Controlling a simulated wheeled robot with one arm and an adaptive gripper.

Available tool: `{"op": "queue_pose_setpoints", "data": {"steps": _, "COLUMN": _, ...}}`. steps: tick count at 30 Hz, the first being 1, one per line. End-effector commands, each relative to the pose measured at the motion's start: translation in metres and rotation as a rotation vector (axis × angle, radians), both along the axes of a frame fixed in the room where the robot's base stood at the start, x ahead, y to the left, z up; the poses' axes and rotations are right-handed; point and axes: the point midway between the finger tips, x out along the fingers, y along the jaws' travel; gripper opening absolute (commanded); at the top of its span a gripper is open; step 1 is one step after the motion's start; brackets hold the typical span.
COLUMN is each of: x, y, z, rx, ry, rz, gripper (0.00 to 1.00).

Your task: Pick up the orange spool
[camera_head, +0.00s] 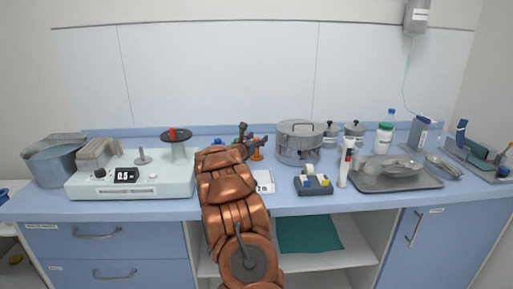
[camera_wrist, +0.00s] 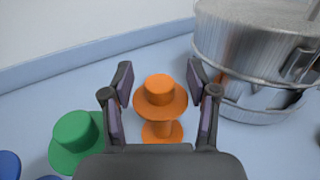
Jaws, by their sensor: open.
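The orange spool (camera_wrist: 161,92) stands upright on the blue counter in the wrist view, with a wide upper flange and a round base. My gripper (camera_wrist: 160,85) is open, with one finger on each side of the spool and a visible gap to it on both sides. In the head view the orange spool (camera_head: 258,150) shows only partly, behind the dark fingers of my gripper (camera_head: 254,141). My copper-coloured arm hides part of the counter in front of it.
A metal drum (camera_head: 299,143) stands close to the right of the spool. A green spool (camera_wrist: 76,137) stands to its left, with blue items at the lower left. A white device (camera_head: 130,182) is farther left; a tape dispenser (camera_head: 313,184) and metal tray (camera_head: 395,182) are right.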

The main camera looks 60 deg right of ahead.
Motion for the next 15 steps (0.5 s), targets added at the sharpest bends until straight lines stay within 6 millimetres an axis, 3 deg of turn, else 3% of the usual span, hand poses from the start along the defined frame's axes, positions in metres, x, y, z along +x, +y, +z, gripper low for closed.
{"op": "queue_pose_setpoints", "data": {"steps": 6, "x": 0.0004, "y": 0.0000, "z": -0.0004, "rx": 0.000, "ry": 0.001, "rz": 0.001, "gripper": 0.57}}
{"op": "queue_pose_setpoints", "data": {"steps": 15, "x": 0.0004, "y": 0.0002, "z": -0.0006, "rx": 0.000, "ry": 0.001, "rz": 0.001, "gripper": 0.26}}
